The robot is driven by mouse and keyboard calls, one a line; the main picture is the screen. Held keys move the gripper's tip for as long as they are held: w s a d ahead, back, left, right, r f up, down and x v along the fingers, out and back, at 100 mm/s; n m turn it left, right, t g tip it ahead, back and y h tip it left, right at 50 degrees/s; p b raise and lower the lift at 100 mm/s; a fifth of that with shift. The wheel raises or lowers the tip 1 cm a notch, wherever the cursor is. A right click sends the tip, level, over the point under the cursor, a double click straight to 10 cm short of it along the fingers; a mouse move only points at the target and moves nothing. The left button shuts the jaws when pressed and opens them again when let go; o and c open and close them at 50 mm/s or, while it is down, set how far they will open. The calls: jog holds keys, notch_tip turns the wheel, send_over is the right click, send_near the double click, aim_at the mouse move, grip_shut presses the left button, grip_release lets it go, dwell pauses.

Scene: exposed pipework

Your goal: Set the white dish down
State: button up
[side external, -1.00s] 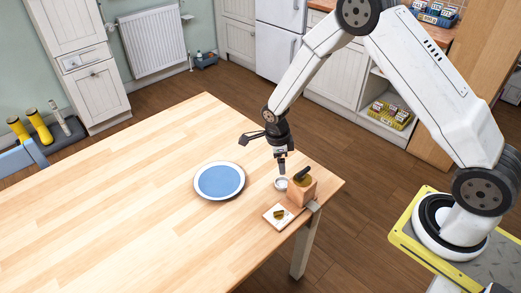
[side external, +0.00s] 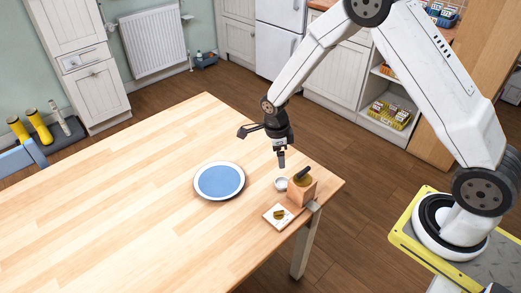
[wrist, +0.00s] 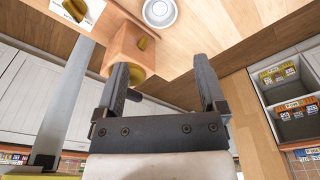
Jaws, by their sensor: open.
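The small white dish (side external: 281,184) rests on the wooden table, just left of a wooden block. It also shows at the top of the wrist view (wrist: 160,12), upright and with nothing touching it. My gripper (side external: 281,163) is above the dish, clear of it in the side view. In the wrist view my gripper (wrist: 161,75) has its two fingers spread apart, with nothing held between them.
The wooden block (side external: 301,191) with a dark-handled item in its top stands close to the right of the dish, near the table edge. A white tile (side external: 270,217) with a brownish item lies in front. A blue plate (side external: 219,181) lies to the left. The table's left side is clear.

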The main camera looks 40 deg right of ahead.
jog(key=s+a+r+n+t, duration=0.1)
jog(key=s+r+n, duration=0.5)
jog(key=n, duration=0.7)
jog(key=s+r+n+t+y, duration=0.1)
jog(key=s+r+n+t, duration=0.1)
jog(key=s+r+n, duration=0.5)
jog(key=s+n, duration=0.2)
jog(key=n, duration=0.3)
jog(key=shift+s+a+n, duration=0.3)
jog(key=shift+a+n, duration=0.05)
jog(key=shift+n, duration=0.05)
